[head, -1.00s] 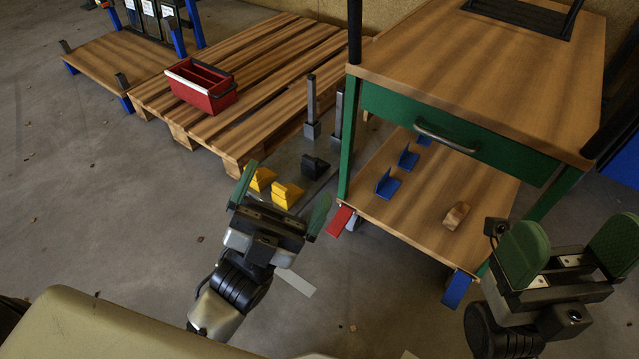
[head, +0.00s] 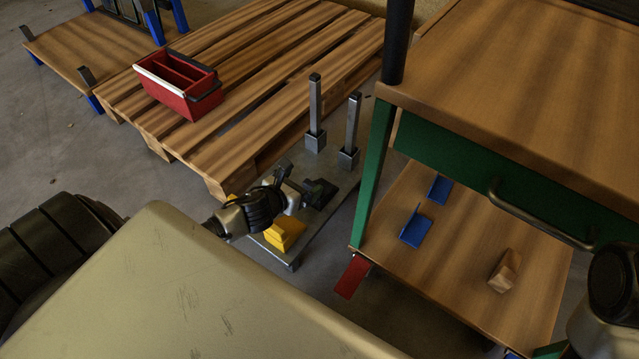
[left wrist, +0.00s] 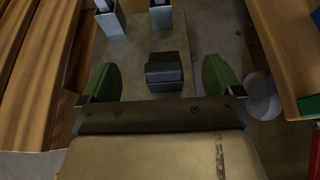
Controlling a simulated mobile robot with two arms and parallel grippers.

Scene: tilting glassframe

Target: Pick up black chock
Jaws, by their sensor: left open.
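The black chock (left wrist: 166,70) lies on a grey metal plate in the left wrist view. My left gripper (left wrist: 158,80) is open, with one green finger on each side of the chock and a gap on both sides. In the head view this gripper (head: 302,189) is low over the plate, just beyond a yellow chock (head: 285,233). Its dark parts and the black chock are hard to tell apart there. Only part of my right arm shows at the right edge; its gripper is out of view.
Two metal posts (head: 316,112) (head: 350,130) stand on the plate (head: 322,228) behind the chock. A wooden pallet (head: 262,98) with a red bin (head: 180,84) is left. A green-legged workbench (head: 372,180) stands close on the right, with blue brackets (head: 415,228) and a wooden block (head: 504,271) on its shelf.

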